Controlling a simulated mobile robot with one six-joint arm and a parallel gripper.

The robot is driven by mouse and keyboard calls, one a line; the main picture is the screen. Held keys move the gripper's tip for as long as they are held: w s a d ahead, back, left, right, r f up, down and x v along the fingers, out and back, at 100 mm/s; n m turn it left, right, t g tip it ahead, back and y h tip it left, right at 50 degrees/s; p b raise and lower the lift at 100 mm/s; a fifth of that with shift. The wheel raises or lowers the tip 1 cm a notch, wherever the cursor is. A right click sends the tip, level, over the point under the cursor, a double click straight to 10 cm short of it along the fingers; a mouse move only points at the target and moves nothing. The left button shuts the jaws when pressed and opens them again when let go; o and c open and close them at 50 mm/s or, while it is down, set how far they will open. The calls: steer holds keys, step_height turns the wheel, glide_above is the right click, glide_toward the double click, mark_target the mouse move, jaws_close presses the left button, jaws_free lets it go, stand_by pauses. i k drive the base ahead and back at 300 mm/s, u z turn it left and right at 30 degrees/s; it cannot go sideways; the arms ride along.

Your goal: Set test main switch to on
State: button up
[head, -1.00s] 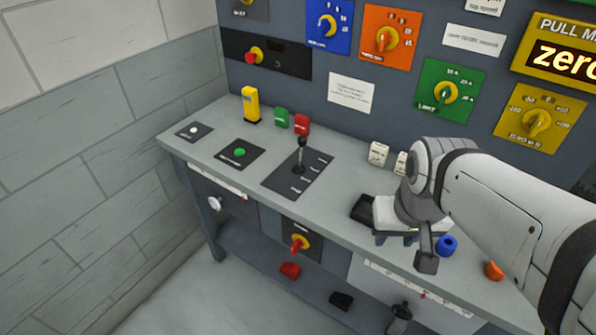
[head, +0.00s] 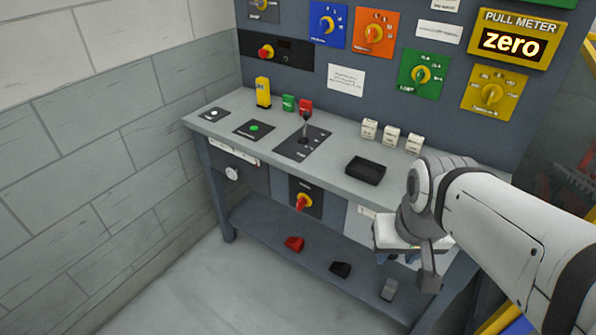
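Two red-and-yellow rotary knobs could be the test main switch, but their labels are too small to read. One knob (head: 303,202) is on a dark plate on the bench's front, its red handle slanting. The other knob (head: 265,52) is on a black panel on the back wall. My gripper (head: 408,262) is at the right, in front of the bench and well right of the front knob, touching neither. Its fingers are mostly hidden by its own body, so I cannot see whether they are open.
The bench (head: 225,128) has a joystick plate (head: 303,144), a yellow block (head: 263,92) and a black tray (head: 365,171). Red (head: 294,243) and black pieces lie on the lower shelf. A grey wall stands at left. The floor (head: 200,285) in front is clear.

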mark_target(300, 203)
steer(key=z, duration=0.1)
steer(key=k, duration=0.3)
steer(key=u, duration=0.55)
steer(key=i, duration=1)
steer(key=u, duration=1.3)
steer(key=k, duration=1.15)
steer(key=z, duration=0.4)
steer(key=i, duration=0.95)
